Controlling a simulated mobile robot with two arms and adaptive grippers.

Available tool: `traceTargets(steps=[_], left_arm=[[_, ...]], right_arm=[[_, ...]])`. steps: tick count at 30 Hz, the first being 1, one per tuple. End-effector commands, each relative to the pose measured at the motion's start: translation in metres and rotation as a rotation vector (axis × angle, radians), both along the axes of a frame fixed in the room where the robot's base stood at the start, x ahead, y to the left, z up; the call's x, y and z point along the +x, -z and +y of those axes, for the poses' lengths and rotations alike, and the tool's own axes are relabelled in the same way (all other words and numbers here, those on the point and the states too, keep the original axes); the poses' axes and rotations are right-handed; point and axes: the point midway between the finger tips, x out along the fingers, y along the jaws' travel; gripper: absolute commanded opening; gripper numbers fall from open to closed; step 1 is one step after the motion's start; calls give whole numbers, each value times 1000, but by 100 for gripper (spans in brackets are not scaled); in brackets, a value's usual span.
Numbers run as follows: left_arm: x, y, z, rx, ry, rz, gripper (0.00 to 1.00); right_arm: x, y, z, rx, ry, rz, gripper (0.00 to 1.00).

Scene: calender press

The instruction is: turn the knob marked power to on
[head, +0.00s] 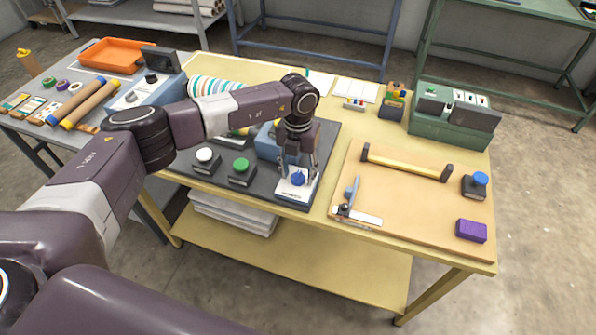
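A blue knob (298,179) sits on a small box with a white top plate (290,194), at the front right corner of a dark mat. The lettering on the plate is too small to read, so I cannot tell whether it says power or which way the knob is set. My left gripper (299,167) points down over this knob. Its fingers are apart, one to each side of the knob, with gaps seeming to show between them and it. My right gripper is not in view.
On the dark mat (221,190) stand a white button (204,156) and a green button (240,165). To the right, a wooden board (405,205) bears a yellow-barred handle (405,166), a clamp, a blue button (480,179) and a purple block (471,230). A green case (447,128) stands behind.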

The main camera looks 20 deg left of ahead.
Motion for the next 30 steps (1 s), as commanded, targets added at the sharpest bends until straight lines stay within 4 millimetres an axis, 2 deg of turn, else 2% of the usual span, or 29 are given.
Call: traceTargets(steps=[1,9,10,20,30], left_arm=[[0,0,0,0,0,0,36],[0,-1,0,-1,0,0,6],[0,-1,0,-1,0,0,5],[1,1,0,-1,55,-2,5],[1,4,0,-1,299,-4,5]], right_arm=[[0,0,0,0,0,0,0],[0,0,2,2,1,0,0],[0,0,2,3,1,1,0],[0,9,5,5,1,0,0],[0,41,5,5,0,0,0]])
